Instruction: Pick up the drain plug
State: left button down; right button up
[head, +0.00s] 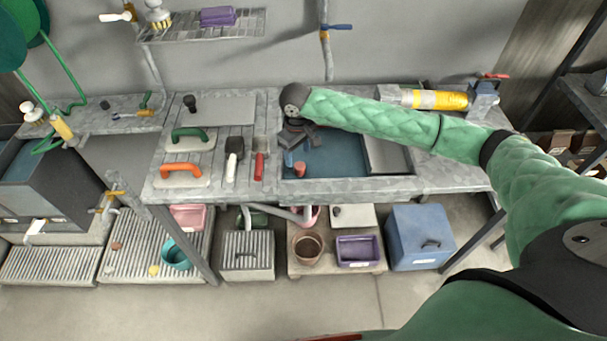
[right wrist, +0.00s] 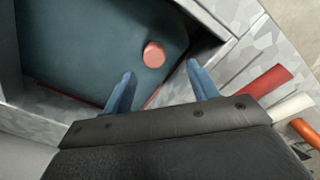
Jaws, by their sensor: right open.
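The drain plug, a small pinkish-red cylinder (head: 299,169), sits in the blue-floored sink (head: 345,150), near its front left corner. In the right wrist view the plug (right wrist: 154,54) shows just beyond the fingertips, between them across the picture and closer to the left finger. My right gripper (head: 289,159) reaches over the sink's left part, pointing down beside the plug. In the right wrist view its two blue fingers (right wrist: 160,70) are spread apart with nothing between them. Whether a finger touches the plug cannot be told. My left gripper is not in view.
The sink walls and rim (right wrist: 222,47) are close to the fingers. Red and white handled tools (head: 259,165) lie left of the sink, with trowels (head: 183,171) further left. A yellow cylinder (head: 435,99) lies behind the sink at the right.

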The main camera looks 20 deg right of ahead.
aim_at(300, 166)
jog(key=f+b, duration=0.1)
jog(key=f, duration=0.1)
jog(key=shift+w+d+f+b, duration=0.15)
jog(key=shift+d+f+b, duration=0.15)
jog(key=shift+f+b, duration=0.1)
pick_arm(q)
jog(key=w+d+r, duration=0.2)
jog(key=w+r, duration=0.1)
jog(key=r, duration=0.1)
pick_arm(e)
jog(key=shift+f+p, duration=0.55)
jog(key=shift+f, duration=0.75)
jog(key=f+p, duration=0.1)
jog(key=f, duration=0.1)
jog(key=f+p, duration=0.1)
jog(key=f, duration=0.1)
jog(key=shift+w+d+f, duration=0.1)
jog(key=shift+w, duration=0.1)
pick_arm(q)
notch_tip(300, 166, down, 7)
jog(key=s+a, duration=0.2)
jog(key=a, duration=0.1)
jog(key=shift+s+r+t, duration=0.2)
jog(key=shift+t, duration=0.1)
pick_arm(e)
jog(key=shift+f, duration=0.45)
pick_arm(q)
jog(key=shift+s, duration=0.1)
pick_arm(e)
jog(key=c, duration=1.1)
